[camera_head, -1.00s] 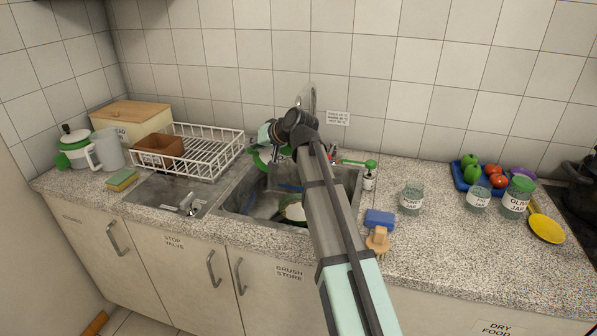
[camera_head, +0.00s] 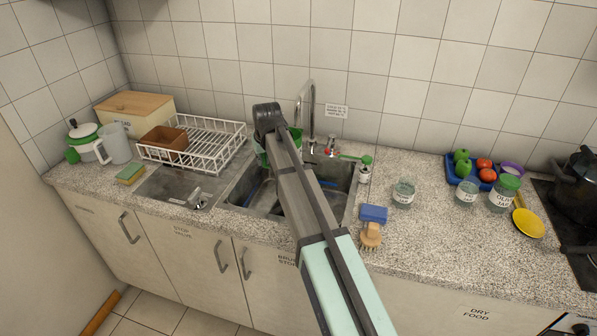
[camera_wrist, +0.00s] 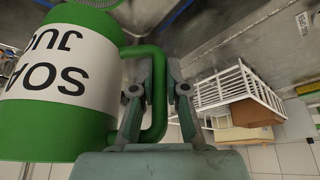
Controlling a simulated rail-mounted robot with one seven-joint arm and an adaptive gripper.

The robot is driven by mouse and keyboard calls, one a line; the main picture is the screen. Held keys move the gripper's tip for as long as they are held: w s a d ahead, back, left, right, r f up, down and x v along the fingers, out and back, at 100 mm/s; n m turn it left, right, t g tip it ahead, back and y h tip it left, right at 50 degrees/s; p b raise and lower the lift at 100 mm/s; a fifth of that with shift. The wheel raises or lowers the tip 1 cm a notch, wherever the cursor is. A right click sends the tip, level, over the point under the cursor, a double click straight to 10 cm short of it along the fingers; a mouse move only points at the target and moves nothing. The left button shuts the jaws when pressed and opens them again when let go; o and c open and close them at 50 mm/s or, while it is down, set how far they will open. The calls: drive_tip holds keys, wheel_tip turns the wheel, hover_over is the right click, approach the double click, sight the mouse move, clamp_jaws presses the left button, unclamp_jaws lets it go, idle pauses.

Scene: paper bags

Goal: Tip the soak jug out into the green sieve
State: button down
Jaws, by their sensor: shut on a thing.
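The soak jug (camera_wrist: 52,85) is green with a white label band that reads upside down in the wrist view. My gripper (camera_wrist: 160,75) is shut on its green handle (camera_wrist: 152,125). In the head view, part of the green jug (camera_head: 264,157) shows at the sink's back, beside my arm, which covers most of it and my fingers. At the top of the wrist view, a round mesh (camera_wrist: 90,17) shows beyond the jug, apparently the green sieve. The jug hides part of it. I cannot tell the jug's exact tilt or see its contents.
The sink (camera_head: 240,193) lies under my arm, with a tall tap (camera_head: 311,100) behind. A white dish rack (camera_head: 215,145) stands left.

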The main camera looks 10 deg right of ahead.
drive_tip(key=shift+r, duration=0.1)
drive_tip(key=shift+r+p, duration=1.25)
drive_tip(key=shift+r, duration=0.7)
